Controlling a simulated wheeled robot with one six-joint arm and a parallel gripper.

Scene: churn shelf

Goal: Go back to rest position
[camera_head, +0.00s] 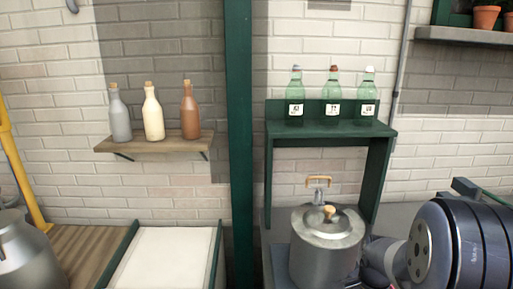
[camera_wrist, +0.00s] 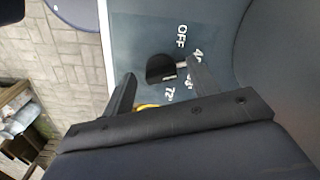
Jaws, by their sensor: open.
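My gripper (camera_wrist: 160,75) shows in the wrist view with its two dark fingers apart and nothing held between them. A black knob (camera_wrist: 160,68) on a grey-blue panel (camera_wrist: 136,35) appears between the fingertips, with a gap visible on its left. I cannot tell whether the right finger touches it. White markings on the panel include "OFF" and "72". In the head view my arm comes in at the lower right, beside a metal pot (camera_head: 311,262). My fingers cannot be made out there, and the knob is not visible.
The lidded pot stands below a green shelf (camera_head: 285,131) with three green bottles. A wooden shelf (camera_head: 103,147) at left holds three more bottles. A white-topped surface (camera_head: 166,258) is at the front left, with a metal can (camera_head: 20,255) at the left edge.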

